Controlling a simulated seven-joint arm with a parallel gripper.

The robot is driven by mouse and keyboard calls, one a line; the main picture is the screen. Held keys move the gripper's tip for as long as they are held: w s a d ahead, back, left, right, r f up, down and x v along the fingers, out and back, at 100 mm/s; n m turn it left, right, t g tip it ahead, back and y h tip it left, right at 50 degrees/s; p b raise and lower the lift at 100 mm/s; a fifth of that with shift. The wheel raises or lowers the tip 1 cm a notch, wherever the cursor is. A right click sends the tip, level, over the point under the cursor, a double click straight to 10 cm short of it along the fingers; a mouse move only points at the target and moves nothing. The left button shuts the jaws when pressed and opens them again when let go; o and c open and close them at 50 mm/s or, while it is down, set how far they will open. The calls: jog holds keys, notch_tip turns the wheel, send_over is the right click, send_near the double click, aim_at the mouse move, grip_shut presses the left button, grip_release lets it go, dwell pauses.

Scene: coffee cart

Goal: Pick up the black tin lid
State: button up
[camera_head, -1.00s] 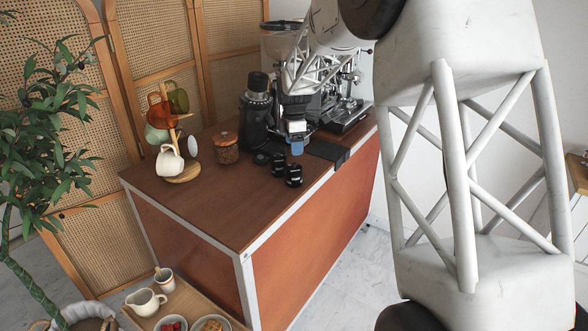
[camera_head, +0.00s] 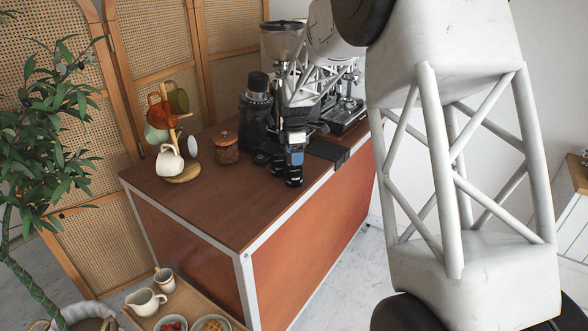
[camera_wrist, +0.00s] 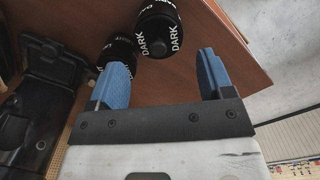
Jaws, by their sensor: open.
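Black tins labelled "DARK" stand on the brown cart top (camera_head: 210,200). The nearest tin (camera_head: 293,176) is just below my gripper (camera_head: 295,157) in the head view. In the wrist view this tin (camera_wrist: 160,28) shows its round black top, beyond and between the blue fingertips of my gripper (camera_wrist: 161,62). A second tin (camera_wrist: 118,50) is close to the left fingertip, partly hidden by it. My gripper is open with nothing between its fingers. A low, round black piece (camera_head: 262,158) lies left of the tins; I cannot tell whether it is a loose lid.
A black grinder (camera_head: 257,110) and an espresso machine (camera_head: 347,112) stand behind. A jar with a wooden lid (camera_head: 226,150) and a mug tree (camera_head: 180,168) are to the left. The front cart top is clear.

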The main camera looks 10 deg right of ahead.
jog(key=shift+w+f, duration=0.1)
jog(key=shift+f, duration=1.85)
jog(key=c, duration=0.7)
